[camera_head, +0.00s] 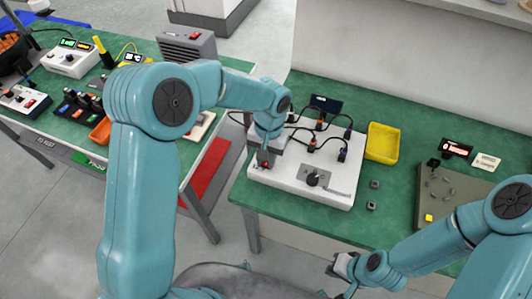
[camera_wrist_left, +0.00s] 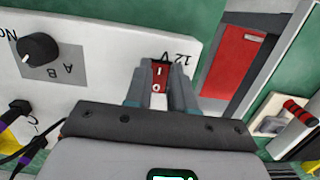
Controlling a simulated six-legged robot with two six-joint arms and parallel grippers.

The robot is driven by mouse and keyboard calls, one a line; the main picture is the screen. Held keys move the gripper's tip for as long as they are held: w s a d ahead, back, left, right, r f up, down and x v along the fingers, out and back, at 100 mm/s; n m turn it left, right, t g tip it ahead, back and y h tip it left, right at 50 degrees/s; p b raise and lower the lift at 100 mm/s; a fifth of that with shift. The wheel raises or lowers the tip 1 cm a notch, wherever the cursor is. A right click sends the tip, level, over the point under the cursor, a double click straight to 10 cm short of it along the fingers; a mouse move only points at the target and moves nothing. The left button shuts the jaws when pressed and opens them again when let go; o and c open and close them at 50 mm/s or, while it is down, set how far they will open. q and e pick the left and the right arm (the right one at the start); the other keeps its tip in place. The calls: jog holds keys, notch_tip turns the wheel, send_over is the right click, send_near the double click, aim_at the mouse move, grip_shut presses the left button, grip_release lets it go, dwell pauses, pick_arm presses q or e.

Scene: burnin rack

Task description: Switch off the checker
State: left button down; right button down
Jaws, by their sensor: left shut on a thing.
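The checker, a white box (camera_head: 335,194) with a black knob and several cabled plugs on top, stands on the green table. In the left wrist view its white panel (camera_wrist_left: 100,75) shows the knob (camera_wrist_left: 38,48) and a "12 V" mark. A red rocker switch (camera_wrist_left: 158,77) marked I and O sits at that mark. My left gripper (camera_head: 265,163) is at the box's left corner, its fingers (camera_wrist_left: 160,92) shut on the switch from both sides. Fingers and arm partly hide the switch in the head view. My right gripper (camera_head: 342,268) is in front of the table, its jaws unclear.
A yellow tray (camera_head: 382,143) stands right of the box, with two small dark cubes (camera_head: 373,194) nearby. A grey-brown mat (camera_head: 440,200) with small parts lies farther right. Another green table (camera_head: 60,120) with devices stands at left, across a gap with a red panel (camera_head: 208,170).

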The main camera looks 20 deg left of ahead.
pick_arm(q)
jog(key=shift+w+r+g+p, duration=0.1)
jog(key=shift+w+g+p, duration=0.25)
jog(key=shift+g, duration=0.35)
jog(key=shift+s, duration=0.1)
jog(key=c, duration=1)
grip_release()
jog(key=shift+o, duration=0.2)
jog(key=v, duration=1.6)
jog(key=shift+d+r, duration=0.1)
